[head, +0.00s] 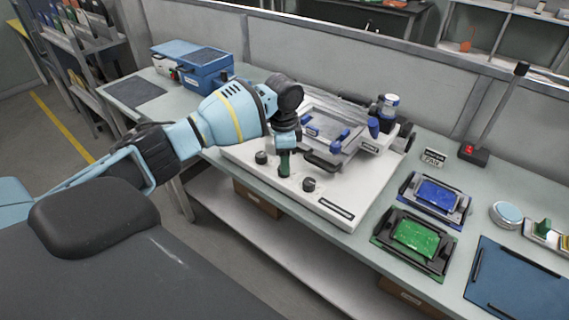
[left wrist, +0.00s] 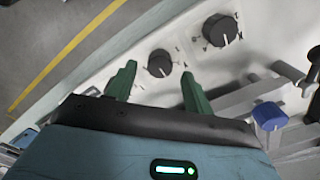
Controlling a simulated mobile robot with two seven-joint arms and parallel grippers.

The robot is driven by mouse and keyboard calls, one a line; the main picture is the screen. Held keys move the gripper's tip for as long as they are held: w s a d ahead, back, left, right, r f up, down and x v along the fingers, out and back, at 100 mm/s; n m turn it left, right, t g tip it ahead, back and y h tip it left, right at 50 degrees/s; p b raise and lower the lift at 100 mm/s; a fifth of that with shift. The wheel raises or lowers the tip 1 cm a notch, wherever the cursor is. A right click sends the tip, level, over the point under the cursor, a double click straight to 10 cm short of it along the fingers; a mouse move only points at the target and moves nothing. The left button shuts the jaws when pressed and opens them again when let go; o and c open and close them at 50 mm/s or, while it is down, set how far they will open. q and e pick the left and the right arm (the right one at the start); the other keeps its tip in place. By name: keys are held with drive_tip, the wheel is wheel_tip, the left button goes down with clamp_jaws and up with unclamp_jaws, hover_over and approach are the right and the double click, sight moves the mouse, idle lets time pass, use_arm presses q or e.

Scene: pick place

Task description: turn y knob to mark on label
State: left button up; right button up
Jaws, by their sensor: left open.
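A white machine base (head: 237,152) on the bench carries black round knobs along its front. One knob (head: 261,157) shows left of my left gripper (head: 284,172) and another knob (head: 309,184) right of it. My left gripper points down at the panel, open, with green fingers. In the left wrist view a black knob (left wrist: 160,63) with a pale pointer line lies between and just beyond the fingertips (left wrist: 157,70); whether they touch it I cannot tell. A further knob (left wrist: 221,30) sits up-right. Label marks are too small to read. My right gripper is out of view.
A clear-topped fixture with blue clamps (head: 340,135) stands behind the knobs. A black handle (head: 322,161) is close to the right of my gripper. Green (head: 415,238) and blue (head: 438,195) boards in black holders lie to the right. A blue box (head: 205,70) is at the back left.

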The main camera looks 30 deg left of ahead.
use_arm(q)
drive_tip(key=shift+f, duration=1.2)
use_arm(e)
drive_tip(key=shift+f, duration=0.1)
use_arm(q)
drive_tip(key=c, duration=1)
drive_tip(key=shift+d+r+n+p, duration=0.1)
drive_tip(key=shift+r+n+p, duration=0.05)
drive_tip(key=shift+n+p, duration=0.2)
drive_tip(key=n+p, duration=0.2)
drive_tip(key=n, duration=0.1)
drive_tip(key=shift+r+n, duration=0.1)
drive_tip(key=shift+n, duration=0.15)
drive_tip(key=shift+n+p, duration=0.45)
drive_tip(key=shift+n, duration=0.35)
drive_tip(key=shift+f+n, duration=0.2)
drive_tip(key=shift+n, duration=1.2)
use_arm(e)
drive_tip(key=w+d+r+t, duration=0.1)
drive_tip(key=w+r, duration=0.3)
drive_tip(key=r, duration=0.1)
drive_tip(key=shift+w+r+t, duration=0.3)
use_arm(q)
drive_tip(key=shift+f, duration=0.1)
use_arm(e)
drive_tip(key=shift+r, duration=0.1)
